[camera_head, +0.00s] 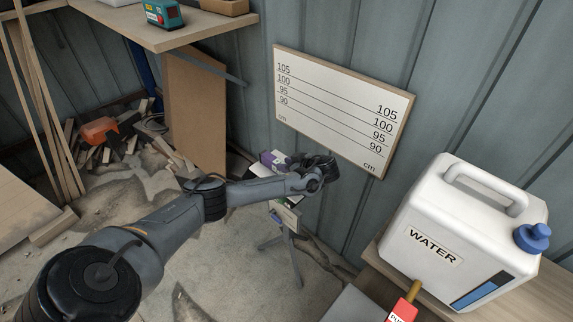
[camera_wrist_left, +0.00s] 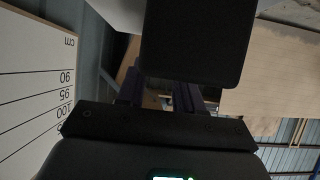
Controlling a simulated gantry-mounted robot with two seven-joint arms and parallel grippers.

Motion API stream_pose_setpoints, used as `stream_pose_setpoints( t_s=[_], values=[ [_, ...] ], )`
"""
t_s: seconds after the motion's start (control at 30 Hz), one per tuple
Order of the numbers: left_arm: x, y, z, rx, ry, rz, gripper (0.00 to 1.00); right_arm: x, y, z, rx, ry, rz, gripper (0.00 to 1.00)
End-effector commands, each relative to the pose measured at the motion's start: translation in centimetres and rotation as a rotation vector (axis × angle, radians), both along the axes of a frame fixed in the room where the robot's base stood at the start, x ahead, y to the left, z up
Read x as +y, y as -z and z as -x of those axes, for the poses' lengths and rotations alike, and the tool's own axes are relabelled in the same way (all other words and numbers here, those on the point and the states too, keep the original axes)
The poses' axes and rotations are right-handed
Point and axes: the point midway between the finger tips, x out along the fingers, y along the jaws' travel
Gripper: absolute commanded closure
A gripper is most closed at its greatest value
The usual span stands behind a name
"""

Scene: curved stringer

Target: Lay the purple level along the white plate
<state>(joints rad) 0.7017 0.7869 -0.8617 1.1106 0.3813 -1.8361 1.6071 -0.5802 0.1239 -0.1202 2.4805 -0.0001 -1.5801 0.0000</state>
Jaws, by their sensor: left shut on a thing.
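The purple level (camera_head: 274,160), a small purple and white body, shows just left of my left gripper (camera_head: 316,172) in the head view. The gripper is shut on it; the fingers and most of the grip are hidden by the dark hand. In the left wrist view, dark gripper parts fill the middle, and I cannot make out the level. A white plate (camera_head: 340,105) with cm lines and numbers is fixed on the wall behind and above the gripper; its edge shows in the left wrist view (camera_wrist_left: 32,85). My right gripper is not in view.
A stand (camera_head: 290,245) with a small pale top is below the left hand. A white water canister (camera_head: 465,225) is on a wooden surface at the right, near a red-labelled thing (camera_head: 402,311). A shelf (camera_head: 165,28) with a teal device is upper left. Rubble lies on the left floor.

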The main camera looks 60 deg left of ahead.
Motion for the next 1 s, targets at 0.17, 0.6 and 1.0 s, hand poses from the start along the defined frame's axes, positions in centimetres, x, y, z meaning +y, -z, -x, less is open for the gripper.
stream_pose_setpoints(
  t_s=[0.17,0.6,1.0],
  values=[
    [0.0,0.3,0.0,0.000,0.000,0.000,1.00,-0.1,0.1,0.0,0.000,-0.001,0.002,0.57],
    [0.0,0.3,0.0,0.000,0.000,0.000,0.35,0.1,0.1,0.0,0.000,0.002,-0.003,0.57],
    [-2.4,-1.2,-0.7,-0.002,0.003,0.001,0.35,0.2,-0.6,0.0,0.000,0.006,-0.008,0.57]
  ],
)
